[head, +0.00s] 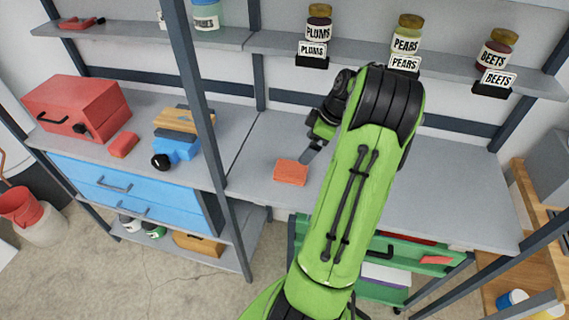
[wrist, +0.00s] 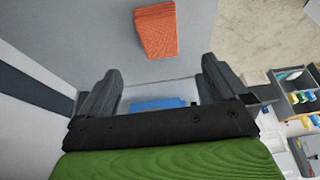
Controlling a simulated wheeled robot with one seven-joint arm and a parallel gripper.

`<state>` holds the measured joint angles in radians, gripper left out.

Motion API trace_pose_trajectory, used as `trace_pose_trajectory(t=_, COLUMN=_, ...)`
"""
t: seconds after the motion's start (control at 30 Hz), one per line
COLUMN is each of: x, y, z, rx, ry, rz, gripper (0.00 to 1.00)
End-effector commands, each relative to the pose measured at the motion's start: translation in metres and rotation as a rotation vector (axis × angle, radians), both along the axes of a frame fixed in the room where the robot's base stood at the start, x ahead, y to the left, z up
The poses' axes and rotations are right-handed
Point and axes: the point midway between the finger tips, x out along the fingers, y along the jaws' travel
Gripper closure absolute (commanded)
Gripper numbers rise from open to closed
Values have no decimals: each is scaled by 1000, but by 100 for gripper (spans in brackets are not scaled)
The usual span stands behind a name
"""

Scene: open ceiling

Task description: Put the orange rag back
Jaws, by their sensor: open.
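An orange folded rag (head: 291,172) lies on the grey worktop (head: 420,190), left of my arm in the head view. In the wrist view the rag (wrist: 157,30) is at the top centre, ahead of and apart from the fingertips. My gripper (wrist: 160,78) is open, with its two dark fingers spread and nothing between them. In the head view my gripper (head: 312,150) is just above and right of the rag, partly hidden by my own wrist.
A red toolbox (head: 77,103), a red block (head: 123,144) and a blue tool (head: 178,148) stand on the left bench. A dark upright post (head: 205,110) stands left of the rag. Jars labelled plums, pears (head: 407,35) and beets line the shelf above. The right worktop is clear.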

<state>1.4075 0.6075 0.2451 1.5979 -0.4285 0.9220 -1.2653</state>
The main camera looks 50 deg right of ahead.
Motion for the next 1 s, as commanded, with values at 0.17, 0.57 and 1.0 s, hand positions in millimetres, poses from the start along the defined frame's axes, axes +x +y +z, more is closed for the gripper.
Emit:
trace_pose_trajectory(t=0.17, x=9, y=12, z=8, rx=-7, ry=14, rz=2, gripper=0)
trace_pose_trajectory(t=0.57, x=28, y=275, z=125, rx=-143, ry=68, rz=-206, gripper=0)
trace_pose_trajectory(t=1.0, x=-77, y=369, z=122, rx=23, ry=-97, rz=-411, gripper=0)
